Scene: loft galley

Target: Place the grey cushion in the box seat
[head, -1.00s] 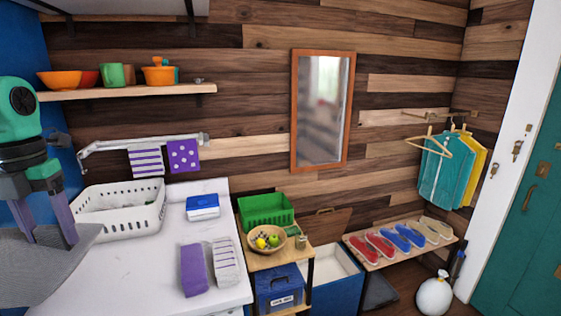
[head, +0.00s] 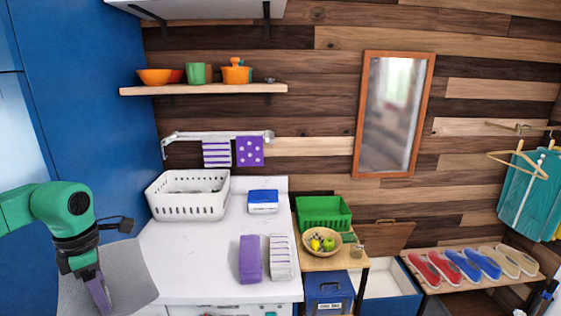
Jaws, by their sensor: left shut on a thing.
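The grey cushion (head: 130,272) is at the lower left, held in my left gripper (head: 102,300), whose purple fingers are shut on it. It hangs tilted in front of the left end of the white counter, partly cut off by the bottom edge. The box seat (head: 408,305) is at the lower right of centre, a blue box with a pale inside. Its wooden lid (head: 388,237) stands open against the wall. The seat's lower part is out of frame. My left gripper is well to the left of it. My right gripper is not in view.
The white counter (head: 190,265) holds a white basket (head: 187,198), a blue-and-white box (head: 263,201) and folded purple (head: 250,260) and striped cloths. A small stand with a green crate (head: 323,212) and fruit bowl stands between counter and box seat. A shoe bench (head: 468,252) is to the right.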

